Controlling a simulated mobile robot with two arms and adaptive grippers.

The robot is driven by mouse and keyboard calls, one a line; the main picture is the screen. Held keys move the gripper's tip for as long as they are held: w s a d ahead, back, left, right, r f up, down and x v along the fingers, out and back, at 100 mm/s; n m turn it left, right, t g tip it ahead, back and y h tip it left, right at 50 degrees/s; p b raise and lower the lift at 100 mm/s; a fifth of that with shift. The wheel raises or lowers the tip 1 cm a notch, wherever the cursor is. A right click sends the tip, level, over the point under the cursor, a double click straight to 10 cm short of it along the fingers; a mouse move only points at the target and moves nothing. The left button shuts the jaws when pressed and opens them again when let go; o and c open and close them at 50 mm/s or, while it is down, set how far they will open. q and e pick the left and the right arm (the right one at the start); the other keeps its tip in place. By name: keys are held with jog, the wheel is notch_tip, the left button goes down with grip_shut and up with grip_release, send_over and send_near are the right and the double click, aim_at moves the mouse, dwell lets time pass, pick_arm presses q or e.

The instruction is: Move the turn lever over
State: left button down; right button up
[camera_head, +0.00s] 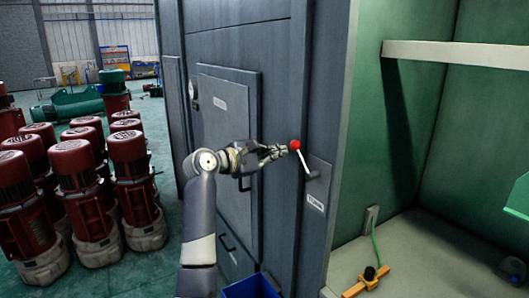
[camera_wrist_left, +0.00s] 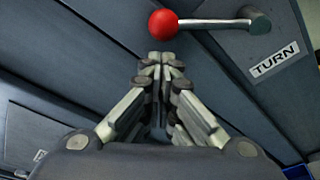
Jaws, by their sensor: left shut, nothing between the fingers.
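The turn lever is a grey metal arm (camera_head: 303,161) with a red ball knob (camera_head: 295,145) at its upper end, fixed to a plate on the grey cabinet. It tilts up and to the left from its pivot. In the left wrist view the lever (camera_wrist_left: 215,23) lies across the top, with its red knob (camera_wrist_left: 163,24) just beyond my fingertips and a label reading TURN (camera_wrist_left: 274,60) near the pivot. My left gripper (camera_head: 285,150) is shut and empty, its fingertips close to the knob. Whether they touch it I cannot tell. My right gripper is not in view.
The grey cabinet (camera_head: 235,40) has a door with a handle beside my left arm. Several red motors (camera_head: 130,165) stand on the floor at left. A blue bin (camera_head: 250,287) sits below. A green-walled bay with a bench (camera_head: 430,250) is at right.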

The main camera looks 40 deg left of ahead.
pick_arm(q)
jog(key=shift+d+r, duration=0.2)
jog(key=shift+d, duration=0.05)
jog(key=shift+w+a+f, duration=0.1)
jog(key=shift+d+r+m, duration=0.2)
jog(key=shift+r+m, duration=0.1)
